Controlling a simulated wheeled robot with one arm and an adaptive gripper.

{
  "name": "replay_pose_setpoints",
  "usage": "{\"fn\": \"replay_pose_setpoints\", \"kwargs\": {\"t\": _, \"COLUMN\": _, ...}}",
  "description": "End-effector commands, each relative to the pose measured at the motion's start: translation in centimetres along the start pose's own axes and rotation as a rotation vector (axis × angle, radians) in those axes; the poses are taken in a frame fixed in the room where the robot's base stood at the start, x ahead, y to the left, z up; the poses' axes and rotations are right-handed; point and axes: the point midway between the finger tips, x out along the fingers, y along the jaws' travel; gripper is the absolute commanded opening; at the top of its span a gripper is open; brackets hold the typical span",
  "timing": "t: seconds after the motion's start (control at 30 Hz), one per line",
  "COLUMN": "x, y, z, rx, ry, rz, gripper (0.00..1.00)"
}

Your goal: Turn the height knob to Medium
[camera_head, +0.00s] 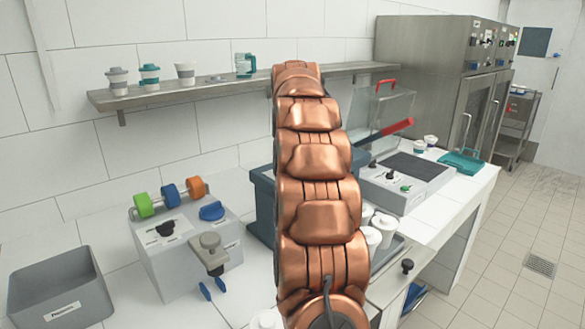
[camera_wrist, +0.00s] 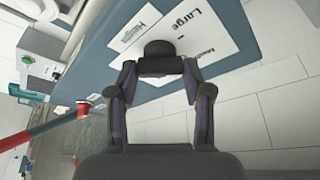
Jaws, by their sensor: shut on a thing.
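The height knob (camera_wrist: 160,49) is black and round and sits on a blue-grey panel (camera_wrist: 100,50) in the wrist view. White labels lie around it: "Large" (camera_wrist: 205,24) is up and to the right, and one that seems to read "Medium" lies just right of the knob, partly covered. Another label (camera_wrist: 138,28) at upper left is too small to read. My gripper (camera_wrist: 161,68) has its two fingers on either side of the knob, shut on it. Which label the knob points to cannot be told. In the head view my arm hides the knob and gripper.
In the head view, a blue-grey machine (camera_head: 262,205) stands behind my arm. White cups (camera_head: 383,222) stand close on its right. A grey box with knobs (camera_head: 178,262) is to the left, and a shelf with cups (camera_head: 160,97) hangs above. A red lever (camera_wrist: 42,126) crosses the wrist view's left.

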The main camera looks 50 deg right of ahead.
Motion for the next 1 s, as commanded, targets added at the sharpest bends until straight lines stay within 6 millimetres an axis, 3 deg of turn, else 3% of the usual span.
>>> {"fn": "replay_pose_setpoints", "kwargs": {"t": 0.4, "x": 0.12, "y": -0.20, "z": 0.00, "rx": 0.230, "ry": 0.000, "rz": 0.095, "gripper": 0.15}}
{"fn": "replay_pose_setpoints", "kwargs": {"t": 1.0, "x": 0.08, "y": -0.19, "z": 0.02, "rx": 0.287, "ry": -0.002, "rz": 0.119, "gripper": 0.15}}
